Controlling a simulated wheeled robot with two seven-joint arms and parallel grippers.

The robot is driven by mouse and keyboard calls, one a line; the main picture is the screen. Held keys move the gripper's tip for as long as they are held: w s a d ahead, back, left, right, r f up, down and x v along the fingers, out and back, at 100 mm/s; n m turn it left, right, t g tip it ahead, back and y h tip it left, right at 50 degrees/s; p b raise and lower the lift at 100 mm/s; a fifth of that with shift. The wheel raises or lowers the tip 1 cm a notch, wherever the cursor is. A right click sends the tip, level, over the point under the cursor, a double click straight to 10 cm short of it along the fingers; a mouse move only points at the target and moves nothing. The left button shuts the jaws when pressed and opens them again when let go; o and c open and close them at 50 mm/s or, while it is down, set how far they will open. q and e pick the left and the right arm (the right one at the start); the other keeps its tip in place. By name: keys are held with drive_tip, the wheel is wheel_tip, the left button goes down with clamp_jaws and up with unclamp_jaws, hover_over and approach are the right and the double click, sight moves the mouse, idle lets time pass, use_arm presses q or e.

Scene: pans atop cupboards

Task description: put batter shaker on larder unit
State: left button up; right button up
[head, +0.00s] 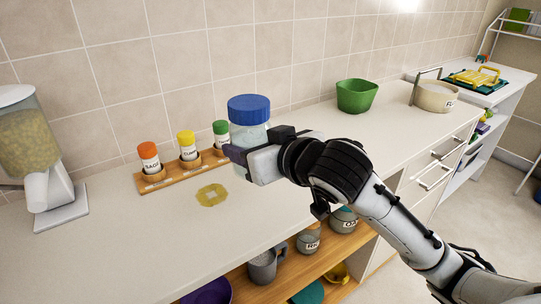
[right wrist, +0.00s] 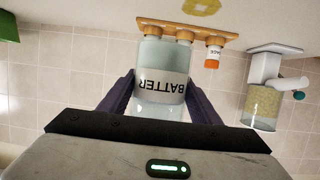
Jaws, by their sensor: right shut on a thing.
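The batter shaker (head: 250,112) is a clear bottle with a blue lid, upright over the long counter in the head view. Its "BATTER" label (right wrist: 165,84) appears upside down in the right wrist view. My right gripper (head: 243,160) is shut on the shaker from the right, its purple fingers (right wrist: 160,100) on either side of it. The gripper hides the shaker's lower part in the head view, and I cannot tell whether its base touches the counter. No unit is labelled larder; a white shelf unit (head: 511,95) stands at the far right. My left gripper is not in view.
A wooden rack (head: 158,182) of spice jars stands behind the shaker. A yellow ring-like patch (head: 212,195) lies on the counter (head: 120,245). A dispenser (head: 40,185) is at left. A green bowl (head: 356,96) and cream pot (head: 434,97) stand at right.

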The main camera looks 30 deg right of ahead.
drive_tip(key=w+d+p, duration=0.1)
drive_tip(key=w+d, duration=0.5)
drive_tip(key=d, duration=0.2)
drive_tip(key=w+d, duration=0.5)
drive_tip(key=d, duration=0.4)
drive_tip(key=shift+w+d+f, duration=0.1)
drive_tip(key=shift+d+f, duration=0.05)
drive_tip(key=shift+f, duration=1.55)
drive_tip(key=shift+w+d+f, duration=0.1)
drive_tip(key=shift+f, duration=1.65)
drive_tip(key=shift+w+d+f, duration=0.1)
drive_tip(key=shift+d+f, duration=0.05)
drive_tip(key=shift+f, duration=1.55)
drive_tip(key=o, duration=1.5)
drive_tip(key=shift+s+f, duration=0.1)
drive_tip(key=shift+f, duration=0.1)
